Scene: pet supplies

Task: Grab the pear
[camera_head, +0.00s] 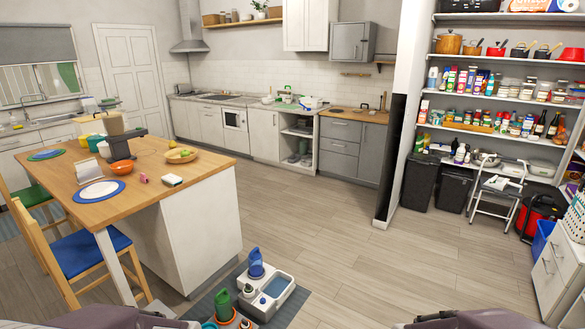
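I cannot pick out a pear for certain. A shallow yellow bowl or plate (171,157) stands near the far right part of the wooden island table. It holds small yellowish things, too small to identify; a pear could be among them. Only mauve and dark parts of my two arms show at the bottom edge, left and right of the middle. Neither gripper's fingers can be seen, and both arms are well away from the table.
The island table (137,188) also bears an orange bowl (121,167), plates and a coffee-machine-like appliance. A grey mat (200,308) with a pet feeder (274,290) and bottles lies in front of me. Chairs stand at the left. The wooden floor (330,240) at centre is clear.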

